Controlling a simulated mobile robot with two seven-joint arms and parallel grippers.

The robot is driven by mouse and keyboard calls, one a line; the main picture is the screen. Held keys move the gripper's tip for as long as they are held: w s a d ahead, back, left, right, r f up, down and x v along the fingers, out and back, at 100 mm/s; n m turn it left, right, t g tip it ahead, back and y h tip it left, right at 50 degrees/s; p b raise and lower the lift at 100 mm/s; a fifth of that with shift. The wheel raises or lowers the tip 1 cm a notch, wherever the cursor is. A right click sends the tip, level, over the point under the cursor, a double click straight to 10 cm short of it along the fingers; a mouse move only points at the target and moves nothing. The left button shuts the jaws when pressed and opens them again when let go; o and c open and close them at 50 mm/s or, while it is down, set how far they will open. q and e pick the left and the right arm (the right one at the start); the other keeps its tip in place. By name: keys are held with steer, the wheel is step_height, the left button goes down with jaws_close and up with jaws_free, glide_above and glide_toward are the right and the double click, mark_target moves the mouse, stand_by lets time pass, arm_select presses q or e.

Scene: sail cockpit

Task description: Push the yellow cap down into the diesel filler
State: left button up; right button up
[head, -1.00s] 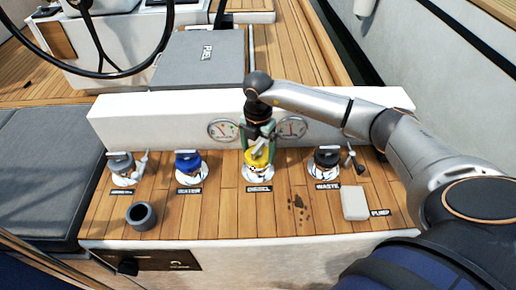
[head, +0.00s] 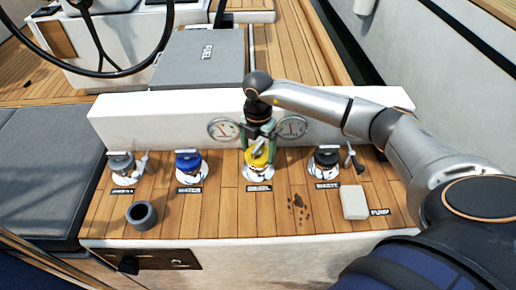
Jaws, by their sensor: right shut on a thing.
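The yellow cap (head: 257,157) is at the diesel filler (head: 258,172), a bright metal fitting on the wooden deck behind the "DIESEL" label. My right gripper (head: 259,146) points down from above and is shut on the yellow cap. The cap is over the filler's ring; I cannot tell how deep it sits. The fingers hide part of the cap's top. My left gripper is not in view.
A blue cap (head: 188,161) on the water filler and a grey cap (head: 121,162) stand to the left. A black cap (head: 327,158) stands to the right. A dark cup (head: 142,215) and a pale block (head: 354,203) are near the front. Gauges (head: 224,129) are behind.

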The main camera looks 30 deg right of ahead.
steer(key=shift+f+b, duration=0.3)
steer(key=shift+f, duration=0.3)
stand_by(0.6)
steer(key=o, duration=1.2)
steer(key=shift+o, duration=0.2)
step_height(320, 180, up, 11)
steer(key=p, duration=0.9)
steer(key=shift+r, duration=0.1)
